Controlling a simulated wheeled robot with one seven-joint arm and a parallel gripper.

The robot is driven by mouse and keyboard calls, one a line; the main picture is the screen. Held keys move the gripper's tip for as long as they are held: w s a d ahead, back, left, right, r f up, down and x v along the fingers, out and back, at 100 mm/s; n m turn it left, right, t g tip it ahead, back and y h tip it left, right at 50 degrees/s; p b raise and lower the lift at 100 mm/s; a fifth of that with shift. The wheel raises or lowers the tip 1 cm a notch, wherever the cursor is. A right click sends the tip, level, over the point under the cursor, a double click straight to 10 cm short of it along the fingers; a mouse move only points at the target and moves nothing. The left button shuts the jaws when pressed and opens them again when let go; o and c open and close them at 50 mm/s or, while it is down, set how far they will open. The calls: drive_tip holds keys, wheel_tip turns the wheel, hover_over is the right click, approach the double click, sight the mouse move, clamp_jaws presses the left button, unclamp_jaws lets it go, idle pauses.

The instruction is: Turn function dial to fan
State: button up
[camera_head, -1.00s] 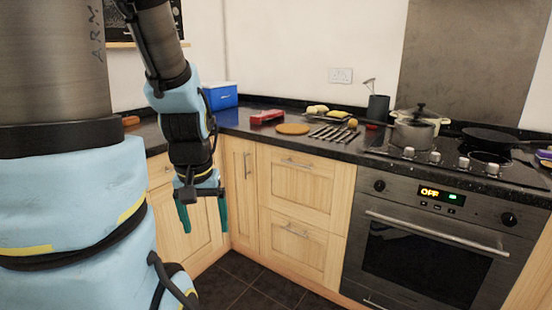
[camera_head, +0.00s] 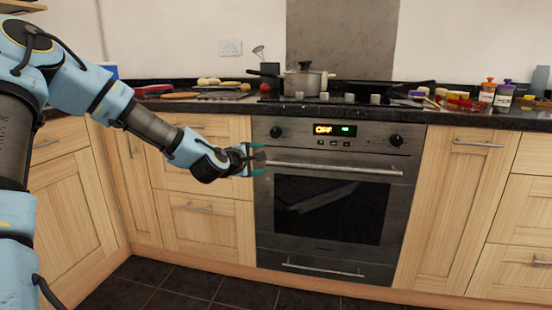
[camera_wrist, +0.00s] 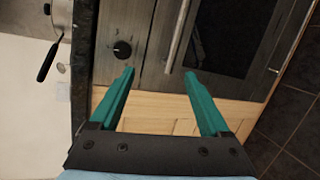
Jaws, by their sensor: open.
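The oven front has a round black left dial (camera_head: 276,132) and a matching right dial (camera_head: 396,140) on its grey panel. The lit display (camera_head: 335,130) between them reads OFF. I cannot tell from the markings which is the function dial. My gripper (camera_head: 262,159) is open and empty, slightly below and left of the left dial, near the left end of the oven handle (camera_head: 340,169). In the wrist view the teal fingers (camera_wrist: 159,73) are spread apart, and the left dial (camera_wrist: 122,50) shows beyond the fingertips, not between them.
The handle bar (camera_wrist: 178,35) juts out beside the dial in the wrist view. A black worktop edge (camera_head: 440,117) overhangs the panel. Pots (camera_head: 303,83) stand on the hob above. Wooden cabinets (camera_head: 205,200) flank the oven. The tiled floor in front is clear.

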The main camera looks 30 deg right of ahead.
sight(274, 134)
drive_tip(key=w+d+r+n+t+b, duration=0.1)
drive_tip(key=w+d+n, duration=0.1)
drive_tip(key=w+d, duration=0.1)
drive_tip(key=w+d+r+n+t, duration=0.1)
drive_tip(key=w+d, duration=0.3)
drive_tip(key=w+d+r+n+t+h+b, duration=0.1)
drive_tip(key=w+d+n, duration=0.1)
drive_tip(key=w+d, duration=0.1)
drive_tip(key=shift+w+d+r+n+b, duration=0.15)
drive_tip(key=shift+w+d+n+b, duration=0.15)
drive_tip(key=shift+d, duration=0.05)
clamp_jaws()
idle(0.5)
